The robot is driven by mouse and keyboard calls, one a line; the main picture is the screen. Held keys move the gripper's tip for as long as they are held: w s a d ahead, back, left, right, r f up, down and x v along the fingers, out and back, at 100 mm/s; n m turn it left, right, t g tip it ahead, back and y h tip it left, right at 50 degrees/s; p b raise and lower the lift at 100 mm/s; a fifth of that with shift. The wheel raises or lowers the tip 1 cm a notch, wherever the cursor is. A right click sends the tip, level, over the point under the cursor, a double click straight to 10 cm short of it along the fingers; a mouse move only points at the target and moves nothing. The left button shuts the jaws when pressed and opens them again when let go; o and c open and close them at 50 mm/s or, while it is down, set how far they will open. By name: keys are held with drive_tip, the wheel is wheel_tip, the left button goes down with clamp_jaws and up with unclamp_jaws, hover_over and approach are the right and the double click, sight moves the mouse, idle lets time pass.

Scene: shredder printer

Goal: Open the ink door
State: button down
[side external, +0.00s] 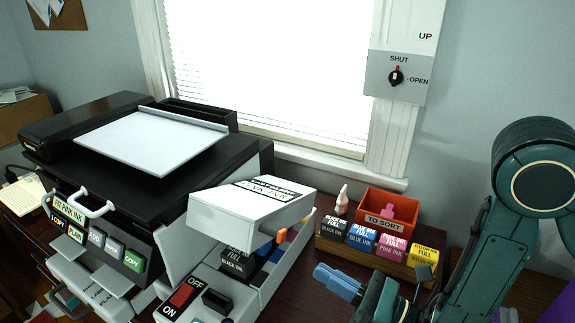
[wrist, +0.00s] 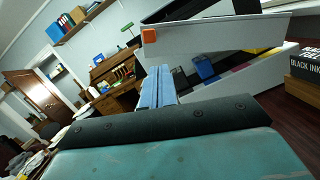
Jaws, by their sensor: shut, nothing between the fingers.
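The ink door (side external: 235,213) is a white box-like lid with ink lettering on top. It stands tilted up over the white ink bay (side external: 285,268), with a gap between them. An orange tab (side external: 281,236) sticks out at the door's near end; it also shows in the wrist view (wrist: 149,36). Cartridges, including a black one (side external: 239,263), show in the bay under the door. My gripper (side external: 322,277) has blue fingers, shut and empty, right of the bay and apart from the door. In the wrist view the fingers (wrist: 155,72) point past the bay's end, below the tab.
A wooden rack of full ink boxes (side external: 361,237) and an orange sorting bin (side external: 386,213) stand behind my gripper. The on/off switch (side external: 183,296) is at the front. The black printer (side external: 100,130) fills the left. A wall knob (side external: 396,76) points to SHUT.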

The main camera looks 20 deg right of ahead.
sight(260, 235)
drive_tip(key=shift+s+n+y, duration=0.3)
drive_tip(key=shift+s+n, duration=0.2)
drive_tip(key=shift+n, duration=0.1)
drive_tip(key=shift+x, duration=5.05)
drive_tip(key=shift+w, duration=0.1)
